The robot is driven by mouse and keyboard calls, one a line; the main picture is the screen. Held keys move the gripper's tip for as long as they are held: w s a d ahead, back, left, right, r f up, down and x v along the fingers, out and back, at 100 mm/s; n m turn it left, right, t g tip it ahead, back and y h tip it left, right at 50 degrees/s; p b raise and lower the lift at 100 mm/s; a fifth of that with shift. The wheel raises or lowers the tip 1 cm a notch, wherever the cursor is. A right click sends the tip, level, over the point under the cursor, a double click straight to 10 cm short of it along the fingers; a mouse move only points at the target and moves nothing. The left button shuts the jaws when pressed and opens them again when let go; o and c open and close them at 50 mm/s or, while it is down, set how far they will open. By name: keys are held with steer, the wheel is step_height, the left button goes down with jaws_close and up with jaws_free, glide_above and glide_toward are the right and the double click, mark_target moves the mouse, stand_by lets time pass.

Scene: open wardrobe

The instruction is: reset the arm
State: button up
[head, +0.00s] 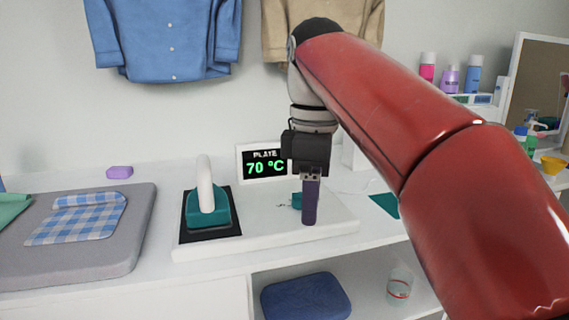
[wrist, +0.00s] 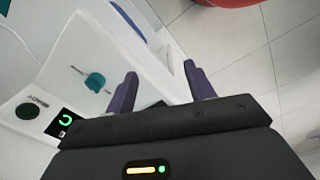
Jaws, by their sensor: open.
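My gripper (wrist: 162,92) shows in the wrist view with its two purple fingers apart and nothing between them. In the head view my gripper (head: 311,200) points down over the right part of the white iron base. There one finger hides the other. My red arm reaches in from the right and covers much of the right side. A small teal part (head: 297,200) shows just left of the finger; it also shows in the wrist view (wrist: 95,82), left of the fingers, apart from them.
A teal iron (head: 207,212) with a white handle stands on a black plate, left of my gripper. Behind is a display (head: 263,163) reading 70 °C. A grey pad (head: 110,255) holds a checked cloth (head: 78,218). Shirts hang above; bottles stand at the right.

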steer(key=s+d+f+m+t, duration=0.1)
steer(key=s+d+f+m, duration=0.2)
steer(key=f, duration=0.4)
steer(key=s+d+f+m+t, duration=0.2)
steer(key=s+d+f+m, duration=0.2)
steer(key=s+f+m, duration=0.2)
steer(key=s+d+f+m+t, duration=0.2)
steer(key=s+d+f+m, duration=0.2)
steer(key=f+m, duration=0.3)
step_height(320, 180, down, 3)
steer(key=shift+s+d+r, duration=0.1)
steer(key=shift+s+d, duration=0.05)
steer(key=shift+s, duration=0.1)
